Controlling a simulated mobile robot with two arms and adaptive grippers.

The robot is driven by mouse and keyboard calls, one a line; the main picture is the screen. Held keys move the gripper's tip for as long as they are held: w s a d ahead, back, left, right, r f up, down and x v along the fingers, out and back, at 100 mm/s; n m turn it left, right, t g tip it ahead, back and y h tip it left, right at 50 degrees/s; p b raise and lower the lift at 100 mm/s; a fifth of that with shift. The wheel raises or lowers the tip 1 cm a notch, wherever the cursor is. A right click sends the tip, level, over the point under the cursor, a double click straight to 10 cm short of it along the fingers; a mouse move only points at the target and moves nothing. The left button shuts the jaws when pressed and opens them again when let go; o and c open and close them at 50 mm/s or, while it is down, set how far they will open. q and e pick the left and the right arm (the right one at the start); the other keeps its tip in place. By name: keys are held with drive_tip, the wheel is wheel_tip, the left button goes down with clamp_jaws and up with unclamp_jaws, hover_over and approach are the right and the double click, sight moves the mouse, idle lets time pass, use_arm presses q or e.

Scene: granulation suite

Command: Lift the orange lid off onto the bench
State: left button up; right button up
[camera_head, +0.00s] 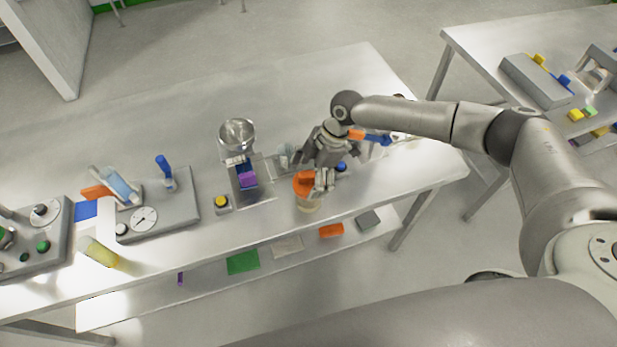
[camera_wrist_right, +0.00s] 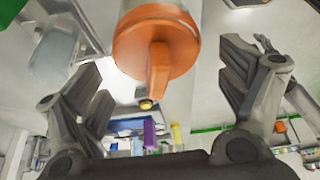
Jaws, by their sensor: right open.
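The orange lid (camera_head: 303,182) sits on a pale, see-through jar (camera_head: 308,205) near the front edge of the bench. In the right wrist view the lid (camera_wrist_right: 180,45) is at the top centre, its narrow orange handle pointing toward the camera. My right gripper (camera_head: 314,172) is open beside the lid and partly covers it in the head view. In the wrist view its two fingers stand apart, one on each side of the lid, with visible gaps. My left gripper is not in view.
On the steel bench (camera_head: 330,80), a metal bowl (camera_head: 237,135) on a stand and a yellow button box (camera_head: 222,203) stand left of the jar. A gauge unit (camera_head: 160,205) is further left. Blue and orange items lie behind the gripper. The far side of the bench is clear.

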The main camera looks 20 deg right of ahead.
sight(304, 178)
drive_tip(key=shift+f, duration=0.15)
drive_tip(key=c, duration=1)
drive_tip(key=shift+r+b, duration=0.4)
drive_tip(key=shift+b, duration=0.05)
wheel_tip(304, 178, up, 3)
drive_tip(key=shift+s+f+b, duration=0.15)
drive_tip(key=shift+f+b, duration=0.05)
drive_tip(key=shift+b, duration=0.55)
drive_tip(key=s+r+b, duration=0.4)
drive_tip(key=s+r, duration=0.6)
drive_tip(key=s, duration=0.4)
drive_tip(key=w+d+m+t+h, duration=0.1)
drive_tip(key=w+m, duration=0.1)
drive_tip(key=m, duration=0.4)
drive_tip(key=w+d+r+m+t+h+b, duration=0.1)
drive_tip(key=w+m+t+h, duration=0.1)
drive_tip(key=m, duration=0.4)
drive_tip(key=w+d+m+t+h, duration=0.1)
drive_tip(key=w+d+m, duration=0.1)
drive_tip(key=w+m, duration=0.2)
drive_tip(key=shift+w+r+m+t+h, duration=0.1)
drive_tip(key=shift+m+t+h, duration=0.1)
drive_tip(key=shift+m, duration=0.5)
drive_tip(key=shift+w+r+m+t+h, duration=0.1)
drive_tip(key=shift+m+t, duration=0.1)
drive_tip(key=shift+m, duration=0.5)
